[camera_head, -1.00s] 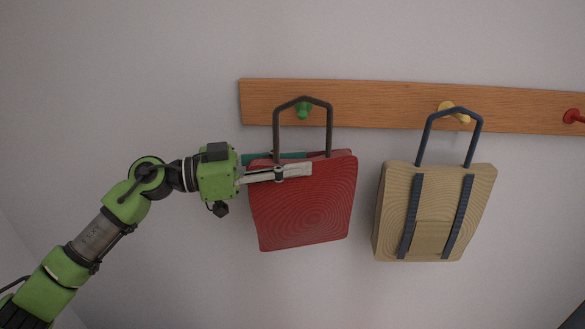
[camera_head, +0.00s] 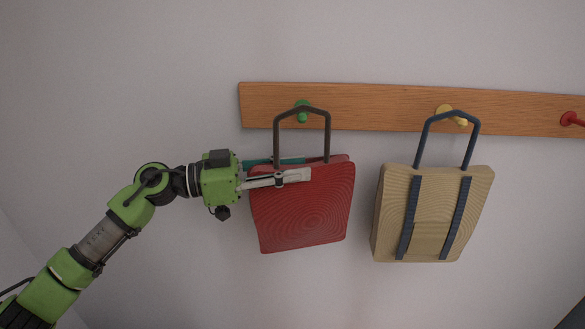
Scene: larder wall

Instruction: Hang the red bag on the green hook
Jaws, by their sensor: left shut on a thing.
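The red bag (camera_head: 305,215) hangs upright in front of the wall, its dark handle loop (camera_head: 328,138) pointing up. The green hook (camera_head: 302,117) is on the wooden rail, at its left end. The top bar of the handle crosses the hook, with green showing above and below it. I cannot tell whether the bar rests on the hook. My left gripper (camera_head: 307,168) comes in from the left and is shut on the upper part of the red bag, one finger in front and one behind. My right gripper is not in view.
A tan bag (camera_head: 432,215) with dark blue straps hangs by its handle at the yellow hook (camera_head: 446,111), right of the red bag, with a gap between. A red hook (camera_head: 572,119) is at the far right of the wooden rail (camera_head: 375,108). The wall below is bare.

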